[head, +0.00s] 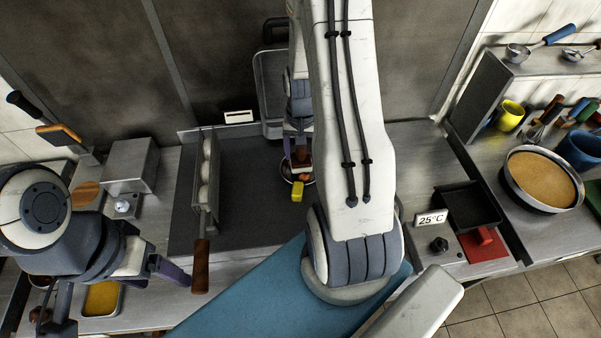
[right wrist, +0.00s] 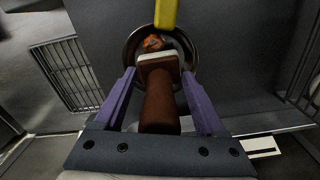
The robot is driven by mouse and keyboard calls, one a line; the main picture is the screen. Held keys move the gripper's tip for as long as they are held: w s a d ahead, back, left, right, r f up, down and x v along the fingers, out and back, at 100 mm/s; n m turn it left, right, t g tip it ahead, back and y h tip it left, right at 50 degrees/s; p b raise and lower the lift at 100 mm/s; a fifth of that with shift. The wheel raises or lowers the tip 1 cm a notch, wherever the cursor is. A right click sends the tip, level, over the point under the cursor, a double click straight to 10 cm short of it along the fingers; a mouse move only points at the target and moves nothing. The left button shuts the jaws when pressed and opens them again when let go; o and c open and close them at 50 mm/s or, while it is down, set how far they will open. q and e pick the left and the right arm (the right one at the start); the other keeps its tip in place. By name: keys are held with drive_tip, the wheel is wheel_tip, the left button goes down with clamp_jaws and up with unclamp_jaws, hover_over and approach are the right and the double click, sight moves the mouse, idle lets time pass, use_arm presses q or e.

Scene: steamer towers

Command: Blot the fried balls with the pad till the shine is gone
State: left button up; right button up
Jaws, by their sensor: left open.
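My right gripper (right wrist: 160,75) has its purple fingers on both sides of the pad's brown wooden block (right wrist: 155,62); the pad's brown handle points back between the fingers. The pad's pale face lies over a round bowl (right wrist: 131,48). An orange-brown fried ball (right wrist: 153,42) shows in the bowl beyond the pad; other contents are mostly hidden, and I cannot tell if the pad touches them. In the head view, the pad (head: 301,158) is above the bowl, partly behind my right arm. My left gripper (head: 170,270) is open at the lower left, with nothing visible in it.
A yellow handle (head: 297,191) juts from the bowl's near side. A brown-handled rack (head: 201,265) stands left on the dark counter. A yellow-filled tray (head: 101,298) lies by my left gripper. At right are a 25°C display (head: 431,218) and a round pan (head: 543,180).

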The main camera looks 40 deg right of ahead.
wheel_tip(320, 180, up, 12)
drive_tip(key=s+a+r+n+b, duration=0.1)
drive_tip(key=s+a+n+b, duration=0.2)
drive_tip(key=a+n, duration=1.15)
drive_tip(key=s+a+n+y+b, duration=0.1)
drive_tip(key=s+a+n+b, duration=0.1)
drive_tip(key=s+a, duration=1.1)
drive_tip(key=a, duration=0.2)
drive_tip(key=shift+a+f, duration=0.35)
drive_tip(key=shift+a, duration=0.05)
